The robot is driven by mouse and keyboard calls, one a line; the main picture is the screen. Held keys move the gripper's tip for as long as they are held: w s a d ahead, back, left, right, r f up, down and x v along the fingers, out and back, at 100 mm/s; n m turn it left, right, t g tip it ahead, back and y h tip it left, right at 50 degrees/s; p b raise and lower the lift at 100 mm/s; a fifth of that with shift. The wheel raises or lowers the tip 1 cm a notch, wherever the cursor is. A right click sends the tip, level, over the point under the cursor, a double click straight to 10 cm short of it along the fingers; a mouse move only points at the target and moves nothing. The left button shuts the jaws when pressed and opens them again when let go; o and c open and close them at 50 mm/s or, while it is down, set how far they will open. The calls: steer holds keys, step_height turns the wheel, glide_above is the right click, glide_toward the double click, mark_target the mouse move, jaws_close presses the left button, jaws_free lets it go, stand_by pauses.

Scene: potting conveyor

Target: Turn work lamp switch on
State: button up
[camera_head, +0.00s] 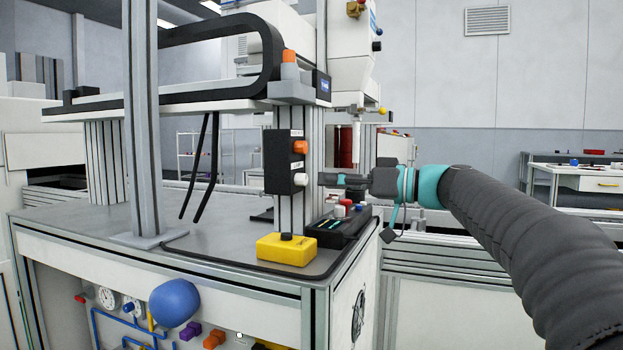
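A black switch box (278,162) is mounted on an upright aluminium post near the middle of the head view. It carries an orange knob (299,147) above and a white knob (300,180) below, each with a small label that I cannot read. I cannot tell which one is the work lamp switch. My gripper (322,179) points left at the height of the white knob, its tips just right of it. Whether they touch the knob is unclear. The fingers look close together, but they are too small and edge-on to judge their opening.
A yellow box with a black button (286,249) sits on the grey bench below the switches. An orange-topped block (289,65) is above. Free space lies right of the post.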

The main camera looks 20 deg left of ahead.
mark_target(306, 180)
steer(key=shift+w+a, duration=0.2)
steer(key=shift+a, duration=2.25)
jaws_close()
